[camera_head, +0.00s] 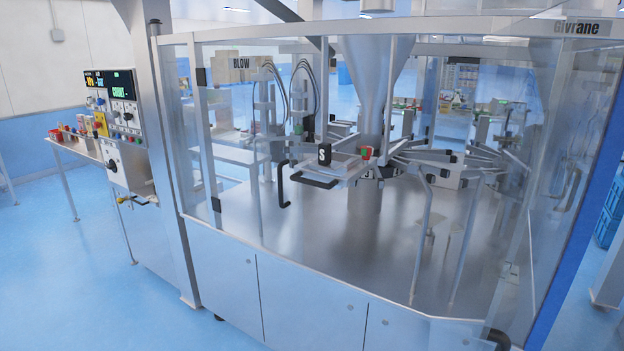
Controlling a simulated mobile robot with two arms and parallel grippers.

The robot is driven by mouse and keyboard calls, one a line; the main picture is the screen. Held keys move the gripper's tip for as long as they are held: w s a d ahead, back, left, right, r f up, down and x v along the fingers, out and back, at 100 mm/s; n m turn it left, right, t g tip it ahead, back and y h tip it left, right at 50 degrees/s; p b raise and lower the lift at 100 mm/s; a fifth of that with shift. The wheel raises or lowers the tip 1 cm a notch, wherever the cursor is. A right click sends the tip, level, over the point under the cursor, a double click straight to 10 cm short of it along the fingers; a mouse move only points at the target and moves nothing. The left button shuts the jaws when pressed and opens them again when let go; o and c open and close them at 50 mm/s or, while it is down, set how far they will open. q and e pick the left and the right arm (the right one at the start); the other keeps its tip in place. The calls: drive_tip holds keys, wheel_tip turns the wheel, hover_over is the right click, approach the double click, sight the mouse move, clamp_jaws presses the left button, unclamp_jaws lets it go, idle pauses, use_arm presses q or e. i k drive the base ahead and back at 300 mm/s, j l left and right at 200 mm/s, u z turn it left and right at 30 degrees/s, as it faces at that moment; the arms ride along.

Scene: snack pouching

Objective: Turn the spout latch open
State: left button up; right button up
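A steel funnel (374,75) hangs in the middle of the glazed machine and narrows to a spout (370,132). A small red and green part (366,152) sits at the spout's lower end. A black plate marked S (324,154) and a black bar handle (315,181) are just left of it. I cannot tell for certain which part is the spout latch, or how it is turned. Neither of my grippers shows in the head view.
Clear guard panels (285,200) front the machine, with a black door handle (284,185). Steel arms (440,160) ring the spout. A control panel (120,110) stands left, beside a side table (75,145) with small items. The blue floor (80,270) at front left is clear.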

sight(365, 151)
drive_tip(key=z, duration=0.85)
drive_tip(key=i+j+z, duration=0.1)
drive_tip(key=j+z, duration=0.3)
drive_tip(key=j, duration=0.15)
drive_tip(key=j+z, duration=0.4)
drive_tip(key=j, duration=0.2)
drive_tip(key=j+z, duration=0.4)
drive_tip(key=j, duration=0.2)
